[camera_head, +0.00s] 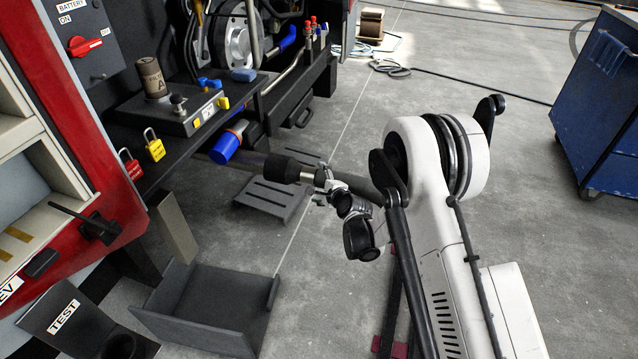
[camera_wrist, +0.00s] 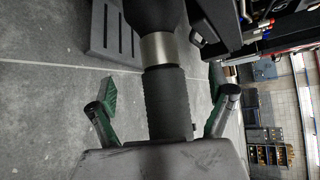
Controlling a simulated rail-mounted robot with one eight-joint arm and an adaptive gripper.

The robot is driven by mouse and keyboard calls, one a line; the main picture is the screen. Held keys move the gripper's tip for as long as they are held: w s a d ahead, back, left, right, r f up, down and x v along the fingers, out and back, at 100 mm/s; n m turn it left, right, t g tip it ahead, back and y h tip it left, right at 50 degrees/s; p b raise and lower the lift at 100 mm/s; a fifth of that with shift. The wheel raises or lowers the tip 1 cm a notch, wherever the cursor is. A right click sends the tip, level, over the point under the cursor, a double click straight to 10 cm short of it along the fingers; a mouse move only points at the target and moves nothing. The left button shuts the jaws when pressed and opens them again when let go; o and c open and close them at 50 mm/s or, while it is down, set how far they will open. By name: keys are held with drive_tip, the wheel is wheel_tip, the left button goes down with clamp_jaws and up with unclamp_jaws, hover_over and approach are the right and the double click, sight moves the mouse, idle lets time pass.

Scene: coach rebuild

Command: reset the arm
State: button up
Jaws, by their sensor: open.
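My gripper (camera_head: 326,186) is at the middle of the head view, at the end of my white arm (camera_head: 440,250), which comes in from the lower right. In the wrist view, my gripper (camera_wrist: 163,95) is open, with green-padded fingers spread to both sides. A dark ribbed cylinder (camera_wrist: 168,108) with a silver band runs between the fingers, with visible gaps on both sides. In the head view its thick black end (camera_head: 280,168) lies just left of my gripper and continues toward the coach. Its hold at the far end is unclear.
The red coach side with a control shelf (camera_head: 185,112) stands left. A grey open bin (camera_head: 215,295) and a TEST-labelled box (camera_head: 65,320) are lower left. A grey slotted step (camera_head: 270,198) lies below the cylinder. A blue cabinet (camera_head: 600,110) stands right. Open floor lies between.

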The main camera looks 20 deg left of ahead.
drive_tip(key=s+d+r+n+h, duration=0.2)
drive_tip(key=s+d+r, duration=0.1)
drive_tip(key=d+r, duration=0.7)
drive_tip(key=s+d+r+n+h, duration=0.1)
drive_tip(key=s+d+r+n, duration=0.15)
drive_tip(key=d+r, duration=0.7)
drive_tip(key=s+d+r+n+h, duration=0.2)
drive_tip(key=s+d+r, duration=0.1)
drive_tip(key=d+r, duration=0.7)
drive_tip(key=s+d+r+n+h, duration=0.1)
drive_tip(key=s+d+r, duration=0.2)
drive_tip(key=s+d, duration=0.35)
drive_tip(key=s+d+r+n+h, duration=0.2)
drive_tip(key=s+d, duration=0.4)
drive_tip(key=d, duration=0.1)
drive_tip(key=s+d+f+n+g+h, duration=0.25)
drive_tip(key=s+d, duration=0.75)
drive_tip(key=s, duration=0.5)
wheel_tip(320, 180, up, 19)
drive_tip(key=p, duration=1.8)
drive_tip(key=shift+s+d+f+t, duration=0.15)
drive_tip(key=shift+s+d+t, duration=0.15)
drive_tip(key=shift+t, duration=0.15)
wheel_tip(320, 180, down, 19)
drive_tip(key=b, duration=1.8)
drive_tip(key=shift+b, duration=0.4)
